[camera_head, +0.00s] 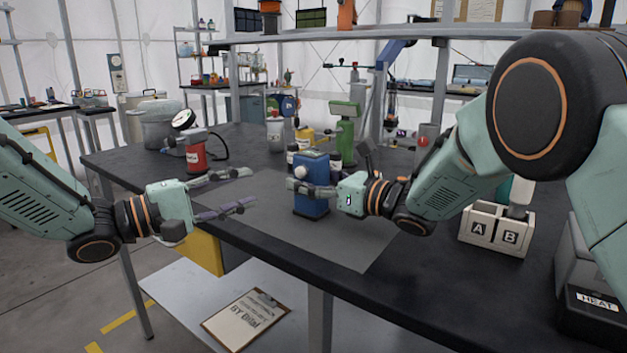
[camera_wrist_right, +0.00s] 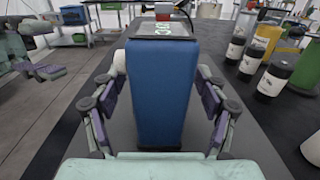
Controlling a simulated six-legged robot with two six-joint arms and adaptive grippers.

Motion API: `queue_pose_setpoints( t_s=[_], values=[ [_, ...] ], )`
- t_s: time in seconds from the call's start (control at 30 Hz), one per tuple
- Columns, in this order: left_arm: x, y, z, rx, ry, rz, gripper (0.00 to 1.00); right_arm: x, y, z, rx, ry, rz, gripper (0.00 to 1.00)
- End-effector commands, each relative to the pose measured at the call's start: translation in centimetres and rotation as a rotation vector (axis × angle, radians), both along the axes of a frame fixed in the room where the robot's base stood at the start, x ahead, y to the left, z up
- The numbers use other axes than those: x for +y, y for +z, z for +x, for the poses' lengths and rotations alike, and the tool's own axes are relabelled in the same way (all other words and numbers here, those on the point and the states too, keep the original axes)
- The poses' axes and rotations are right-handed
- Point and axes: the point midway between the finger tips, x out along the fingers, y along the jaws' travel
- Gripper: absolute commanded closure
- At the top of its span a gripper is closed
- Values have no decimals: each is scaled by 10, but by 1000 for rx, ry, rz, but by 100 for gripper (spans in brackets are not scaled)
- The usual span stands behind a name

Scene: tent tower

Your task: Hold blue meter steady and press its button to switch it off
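The blue meter (camera_head: 311,207) stands upright on the dark work table, near its front edge. It also fills the middle of the right wrist view (camera_wrist_right: 160,95), with a green-lit display (camera_wrist_right: 177,38) at its top; I cannot make out its button clearly. My right gripper (camera_head: 295,187) has one finger on each side of the meter. In the right wrist view, narrow gaps seem to show between the fingers (camera_wrist_right: 161,85) and the meter's sides. My left gripper (camera_head: 252,189) is open and empty, left of the meter and apart from it.
A red device with a round gauge (camera_head: 194,157) stands at the back left. A green device (camera_head: 345,125) and several small jars are behind the meter. A white A/B holder (camera_head: 495,230) stands on the right. A grey mat (camera_head: 350,245) lies clear in front.

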Motion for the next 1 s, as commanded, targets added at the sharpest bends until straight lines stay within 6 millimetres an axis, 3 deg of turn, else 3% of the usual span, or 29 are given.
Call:
queue_pose_setpoints(
  t_s=[0.8, 1.0],
  values=[
    [0, 0, 0, 0, 0, 0, 62, 0, 0, 0, -1, 0, -1, 96],
    [0, 0, 0, 0, 0, 0, 62, 0, 0, 0, -1, 0, -1, 96]
  ],
)
